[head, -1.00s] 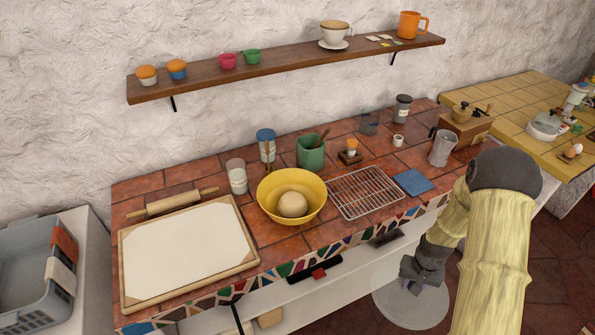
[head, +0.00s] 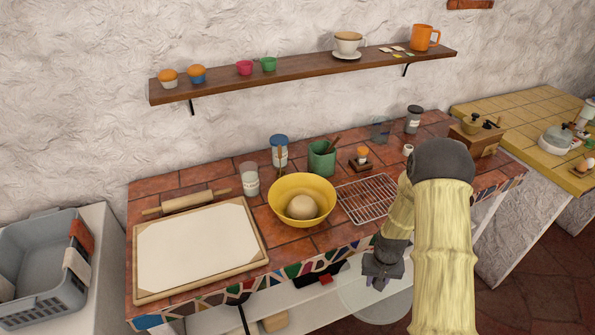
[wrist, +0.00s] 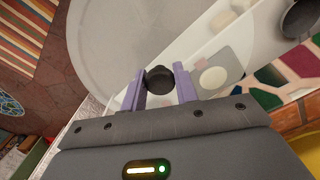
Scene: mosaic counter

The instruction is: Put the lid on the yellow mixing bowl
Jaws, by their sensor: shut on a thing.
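The yellow mixing bowl (head: 277,207) stands upright and uncovered on the tiled counter, with a ball of dough (head: 302,207) inside. My gripper (head: 377,284) is in front of the counter's front edge, to the right of the bowl and lower than it. In the wrist view my gripper (wrist: 164,88) is shut on the dark knob of a clear round lid (wrist: 108,40). The see-through lid also shows in the head view (head: 372,306), hanging below my gripper, apart from the bowl. My arm hides part of the counter's right side.
A wire rack (head: 362,197) lies right of the bowl and a pastry board (head: 262,262) left of it. Behind stand a green crock (head: 321,160), a blue-topped jar (head: 279,155) and a white jar (head: 249,180). The counter's mosaic front edge (head: 290,272) lies between lid and bowl.

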